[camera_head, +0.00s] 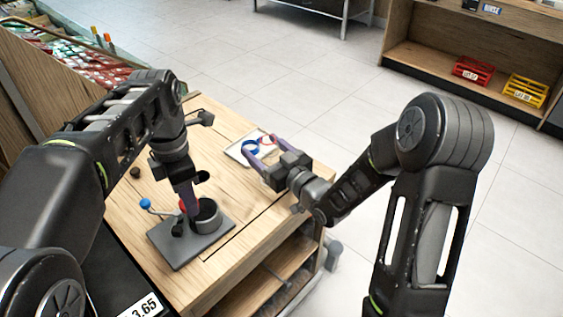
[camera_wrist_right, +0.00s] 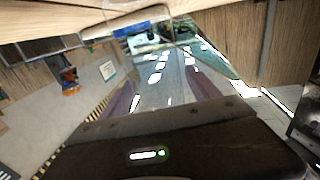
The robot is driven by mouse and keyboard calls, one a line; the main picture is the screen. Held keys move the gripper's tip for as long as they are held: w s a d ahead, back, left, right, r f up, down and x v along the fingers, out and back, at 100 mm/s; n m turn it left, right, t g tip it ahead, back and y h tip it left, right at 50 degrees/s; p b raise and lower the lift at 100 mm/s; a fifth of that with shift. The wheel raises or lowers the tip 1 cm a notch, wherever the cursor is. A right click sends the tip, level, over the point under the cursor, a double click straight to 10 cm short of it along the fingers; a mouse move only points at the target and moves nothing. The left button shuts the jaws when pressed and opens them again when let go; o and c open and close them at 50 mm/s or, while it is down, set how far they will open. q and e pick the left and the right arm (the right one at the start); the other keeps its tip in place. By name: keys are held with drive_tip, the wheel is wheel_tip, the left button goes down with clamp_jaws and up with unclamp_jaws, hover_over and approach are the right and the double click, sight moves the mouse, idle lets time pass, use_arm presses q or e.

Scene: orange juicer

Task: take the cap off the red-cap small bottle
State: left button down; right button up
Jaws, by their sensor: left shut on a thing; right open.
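My left gripper (camera_head: 189,204) points down over the grey base plate (camera_head: 178,257). The bottle's body cannot be made out. My right gripper (camera_head: 262,158) is open over the white tray (camera_head: 236,152) further back on the table. In the right wrist view its purple fingers (camera_wrist_right: 160,92) stand apart with nothing held between them.
A dark cup (camera_head: 208,217) stands on the base plate close beside my left fingers. A blue-knobbed lever (camera_head: 145,204) is to the left. The wooden table (camera_head: 240,240) is clear at the front right.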

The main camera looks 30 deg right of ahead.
sight(276, 158)
use_arm(q)
drive_tip(key=shift+r+p, duration=0.3)
drive_tip(key=shift+p, duration=0.05)
use_arm(e)
drive_tip(key=s, duration=0.3)
drive_tip(key=s+d, duration=0.1)
drive_tip(key=s, duration=0.5)
drive_tip(key=shift+d+r, duration=0.1)
drive_tip(key=shift+d, duration=0.3)
use_arm(q)
wheel_tip(276, 158, up, 3)
drive_tip(key=p, duration=0.2)
drive_tip(key=shift+f+p, duration=0.15)
drive_tip(key=shift+p, duration=0.15)
use_arm(e)
drive_tip(key=shift+s+d, duration=0.1)
drive_tip(key=shift+s, duration=0.35)
use_arm(q)
drive_tip(key=shift+r+p, duration=1.1)
drive_tip(key=shift+p, duration=0.05)
use_arm(e)
drive_tip(key=shift+s+d, duration=0.1)
drive_tip(key=shift+s, duration=0.7)
